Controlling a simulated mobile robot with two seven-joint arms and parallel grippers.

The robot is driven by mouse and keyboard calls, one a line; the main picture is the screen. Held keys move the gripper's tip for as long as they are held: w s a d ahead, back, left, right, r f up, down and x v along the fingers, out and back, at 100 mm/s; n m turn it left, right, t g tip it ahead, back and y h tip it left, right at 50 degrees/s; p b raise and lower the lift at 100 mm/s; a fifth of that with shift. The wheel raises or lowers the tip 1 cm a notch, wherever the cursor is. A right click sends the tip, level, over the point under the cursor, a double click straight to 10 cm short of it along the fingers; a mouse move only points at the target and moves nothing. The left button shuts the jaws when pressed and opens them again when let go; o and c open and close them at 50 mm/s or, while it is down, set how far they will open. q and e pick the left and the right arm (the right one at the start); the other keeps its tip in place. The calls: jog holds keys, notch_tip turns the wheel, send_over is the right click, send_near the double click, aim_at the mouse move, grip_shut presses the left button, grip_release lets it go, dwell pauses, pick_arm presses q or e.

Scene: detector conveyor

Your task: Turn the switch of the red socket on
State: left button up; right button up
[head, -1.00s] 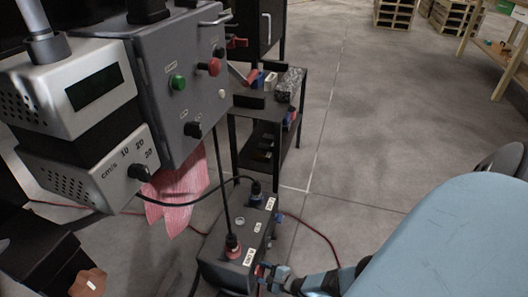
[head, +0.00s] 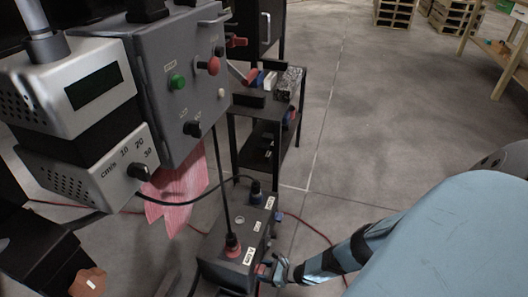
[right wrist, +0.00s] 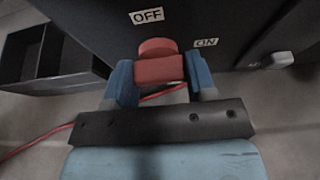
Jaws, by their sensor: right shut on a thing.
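The dark grey socket box (head: 213,259) stands on the floor, with a red plug (head: 232,246) in its top near the front. A red switch (right wrist: 158,66) projects from the box's side; its handle sits between the blue fingers of my right gripper (right wrist: 160,82). The fingers are shut on the switch from both sides. An OFF label (right wrist: 146,16) is above the switch and an ON label (right wrist: 206,43) to its upper right. In the head view my right gripper (head: 268,270) is at the box's lower right side. My left gripper is not in view.
A grey control cabinet (head: 150,75) and a silver speed unit (head: 88,180) fill the upper left. A black cart (head: 262,115) with small items stands behind the box. A black cable (head: 215,181) and red cables run near the box.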

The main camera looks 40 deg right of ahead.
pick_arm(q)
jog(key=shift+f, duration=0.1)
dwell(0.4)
pick_arm(e)
jog(key=o, duration=0.9)
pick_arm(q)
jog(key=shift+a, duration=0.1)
pick_arm(e)
jog(key=shift+o, duration=0.2)
pick_arm(q)
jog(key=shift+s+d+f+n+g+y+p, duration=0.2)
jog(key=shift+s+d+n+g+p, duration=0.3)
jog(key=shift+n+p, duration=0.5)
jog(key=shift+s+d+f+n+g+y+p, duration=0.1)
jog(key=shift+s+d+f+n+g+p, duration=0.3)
jog(key=shift+p, duration=1)
pick_arm(e)
jog(key=v, duration=1.3)
jog(key=shift+s+d+r, duration=0.25)
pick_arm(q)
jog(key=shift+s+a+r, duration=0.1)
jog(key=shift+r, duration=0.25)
